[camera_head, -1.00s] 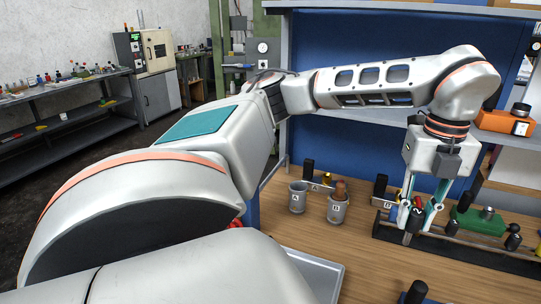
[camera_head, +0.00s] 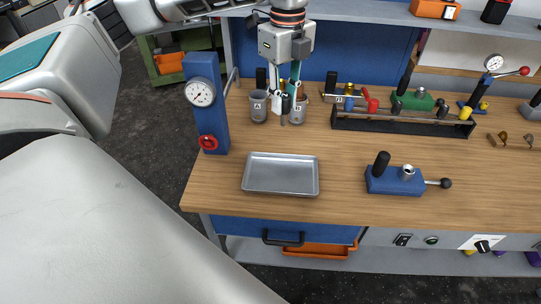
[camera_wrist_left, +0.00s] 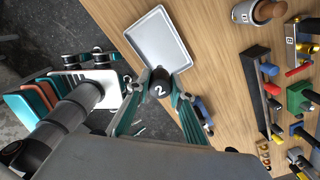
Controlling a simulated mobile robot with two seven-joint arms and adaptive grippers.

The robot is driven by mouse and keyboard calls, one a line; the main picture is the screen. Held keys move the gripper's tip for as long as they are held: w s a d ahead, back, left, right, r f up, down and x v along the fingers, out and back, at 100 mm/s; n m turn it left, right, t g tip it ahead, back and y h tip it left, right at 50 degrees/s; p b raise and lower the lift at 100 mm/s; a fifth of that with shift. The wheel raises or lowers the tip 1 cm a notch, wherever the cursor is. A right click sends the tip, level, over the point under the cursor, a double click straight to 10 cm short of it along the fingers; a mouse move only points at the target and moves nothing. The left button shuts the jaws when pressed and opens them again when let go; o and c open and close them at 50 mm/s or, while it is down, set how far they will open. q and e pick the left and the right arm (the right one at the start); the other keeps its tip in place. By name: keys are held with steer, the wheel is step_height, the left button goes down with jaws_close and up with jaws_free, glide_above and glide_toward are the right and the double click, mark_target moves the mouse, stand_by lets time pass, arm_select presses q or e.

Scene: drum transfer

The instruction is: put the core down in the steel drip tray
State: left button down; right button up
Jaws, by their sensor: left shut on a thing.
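The core (camera_head: 286,104) is a small dark piece between the fingertips of my left gripper (camera_head: 287,98). In the left wrist view the core (camera_wrist_left: 160,84) shows a black end marked 2, with the teal fingers closed on both sides of it. My left gripper is shut on it and holds it above the bench, behind the tray in the head view. The steel drip tray (camera_head: 281,173) is a shallow, empty rectangle near the front of the bench. It also shows beyond the core in the left wrist view (camera_wrist_left: 154,38). My right gripper is not in view.
Cups A (camera_head: 258,106) and B (camera_head: 301,100) stand by the gripper. A blue gauge post (camera_head: 205,115) with a red knob is left of the tray. A black rack (camera_head: 400,125) is at back right. A blue fixture (camera_head: 395,181) stands right of the tray, with bare wood between.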

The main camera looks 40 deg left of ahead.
mark_target(283, 125)
arm_select(q)
step_height(283, 125, down, 19)
steer(key=shift+f, duration=0.25)
steer(key=shift+f, duration=0.1)
stand_by(0.3)
steer(key=shift+f, duration=0.1)
steer(key=c, duration=1.8)
jaws_free()
steer(key=shift+r+p, duration=0.3)
steer(key=shift+r, duration=0.05)
step_height(283, 125, up, 12)
steer(key=shift+f+b, duration=0.1)
steer(key=shift+b, duration=0.35)
